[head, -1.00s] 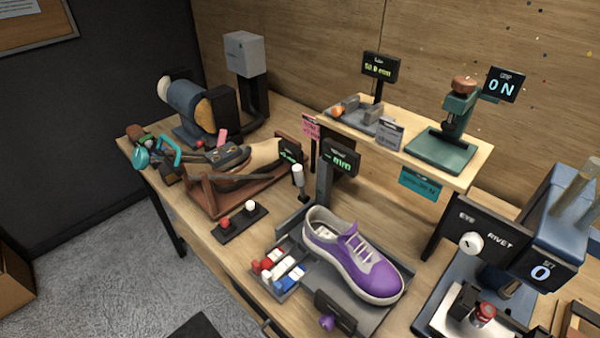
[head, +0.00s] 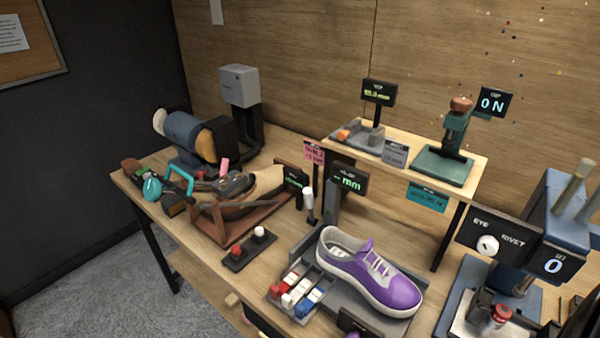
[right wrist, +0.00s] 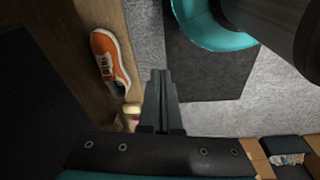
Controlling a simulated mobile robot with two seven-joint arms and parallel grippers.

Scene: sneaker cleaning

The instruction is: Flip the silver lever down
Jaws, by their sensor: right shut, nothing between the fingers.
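I cannot single out a silver lever with certainty. A pale upright handle (head: 308,199) stands beside the "mm" display, behind the purple sneaker (head: 370,272). Greyish rods (head: 574,190) rise from the blue press (head: 565,222) marked EYE RIVET at the right edge of the head view. My right gripper (right wrist: 158,75) is shut and empty in the right wrist view, in front of the floor and well apart from these. No gripper shows clearly in the head view; a dark shape in its bottom right corner is unclear. My left gripper is not in view.
A green press (head: 449,150) stands on the raised shelf near a lit ON sign (head: 492,102). A small tray (head: 297,293) of red, white and blue pieces lies left of the purple sneaker. The right wrist view shows an orange sneaker (right wrist: 107,60) on wood and a dark floor mat (right wrist: 210,70).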

